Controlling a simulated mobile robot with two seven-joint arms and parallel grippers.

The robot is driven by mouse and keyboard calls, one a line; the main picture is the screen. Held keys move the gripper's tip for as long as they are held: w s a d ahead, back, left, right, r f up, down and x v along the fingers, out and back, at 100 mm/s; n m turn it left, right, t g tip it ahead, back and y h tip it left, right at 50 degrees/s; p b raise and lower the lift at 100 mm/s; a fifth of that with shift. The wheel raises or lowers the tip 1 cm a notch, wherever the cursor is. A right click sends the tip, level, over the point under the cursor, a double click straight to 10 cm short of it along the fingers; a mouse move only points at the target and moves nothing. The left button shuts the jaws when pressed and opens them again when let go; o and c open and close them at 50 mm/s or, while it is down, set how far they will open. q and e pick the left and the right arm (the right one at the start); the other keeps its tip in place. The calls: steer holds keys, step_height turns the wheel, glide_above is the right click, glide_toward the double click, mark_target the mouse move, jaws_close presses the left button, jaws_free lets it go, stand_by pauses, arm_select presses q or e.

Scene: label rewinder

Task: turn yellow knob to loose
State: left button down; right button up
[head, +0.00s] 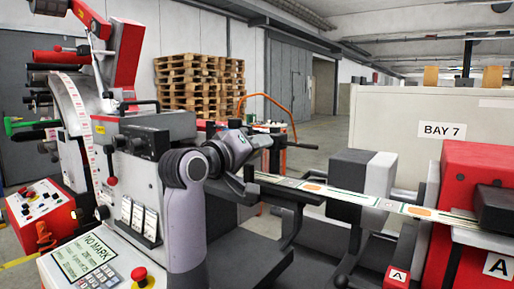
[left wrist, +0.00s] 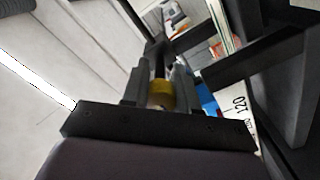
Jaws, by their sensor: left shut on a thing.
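The yellow knob (left wrist: 161,96) shows in the left wrist view between the two dark fingers of my left gripper (left wrist: 160,82). The fingers are shut on it, one on each side. A dark rod or stem stands beyond the knob. In the head view my left gripper (head: 264,141) is at the middle of the machine, above the start of the label strip, and I cannot make out the knob there. Which way the knob is turned cannot be told. My right gripper is in neither view.
The label strip (head: 312,187) runs right to a red unit (head: 471,165). A control panel with a keypad (head: 107,273) and a red button (head: 140,274) is at the lower left. Dark bars and a scale marked 120 (left wrist: 240,105) are close to the gripper's right.

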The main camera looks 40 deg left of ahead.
arm_select(q)
steer(key=c, duration=0.9)
jaws_free()
steer(key=shift+o, duration=0.2)
